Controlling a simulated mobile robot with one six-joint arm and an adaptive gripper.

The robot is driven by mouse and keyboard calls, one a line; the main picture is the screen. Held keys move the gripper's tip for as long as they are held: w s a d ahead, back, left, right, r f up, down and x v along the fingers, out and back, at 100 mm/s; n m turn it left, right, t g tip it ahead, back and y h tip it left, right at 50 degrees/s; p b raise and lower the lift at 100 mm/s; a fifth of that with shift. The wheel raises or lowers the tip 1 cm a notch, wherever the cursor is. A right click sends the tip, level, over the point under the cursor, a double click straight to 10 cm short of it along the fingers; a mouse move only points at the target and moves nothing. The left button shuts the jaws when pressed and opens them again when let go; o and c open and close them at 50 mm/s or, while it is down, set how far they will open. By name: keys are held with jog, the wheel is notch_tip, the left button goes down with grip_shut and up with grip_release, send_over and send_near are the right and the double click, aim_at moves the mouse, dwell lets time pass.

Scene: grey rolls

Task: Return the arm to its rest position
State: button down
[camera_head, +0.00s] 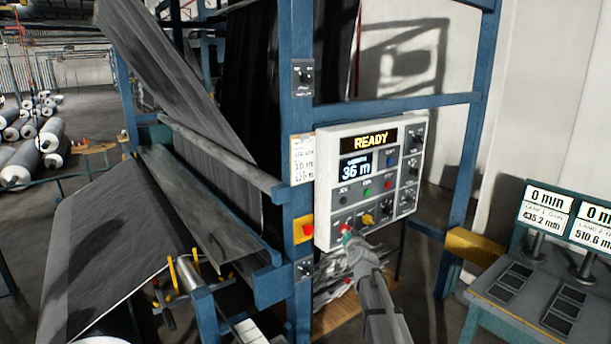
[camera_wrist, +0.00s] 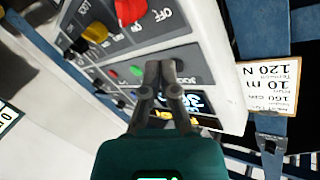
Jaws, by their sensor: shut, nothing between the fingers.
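My gripper (camera_head: 346,236) is at the lower left of the white control panel (camera_head: 328,190), in front of its bottom row of controls. In the wrist view my gripper (camera_wrist: 163,68) has its two dark fingers together and empty, tips over the panel face. They cover part of the panel, and I cannot tell whether they touch it. The display (camera_head: 369,141) reads READY and the small screen (camera_head: 356,167) reads 36 m. The wrist view shows a red knob (camera_wrist: 130,10), a yellow knob (camera_wrist: 95,33) and a green button (camera_wrist: 137,71).
A blue frame post (camera_head: 297,130) stands left of the panel, with a paper card (camera_head: 302,158) on it. Dark fabric (camera_head: 105,240) slopes down at the left. A desk with two readout screens (camera_head: 545,209) is at the right. Grey rolls (camera_head: 50,133) lie far left.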

jog(key=s+a+f+n+g+y, duration=0.25)
jog(key=s+f+g, duration=0.25)
jog(key=s+f, duration=0.4)
jog(key=s+d+f+g+h+b, duration=0.1)
jog(key=s+f+g, duration=0.2)
jog(key=s, duration=0.6)
jog(key=s+d+f+n+g+h+b, duration=0.1)
jog(key=s+d+f+g+h, duration=0.1)
jog(key=s, duration=0.8)
jog(key=s+d+f+n+g+h, duration=0.1)
jog(key=s+f+g, duration=0.4)
jog(key=s, duration=0.5)
jog(key=shift+s+d+g+b, duration=0.15)
jog(key=shift+d+g+b, duration=0.35)
jog(key=shift+g, duration=0.3)
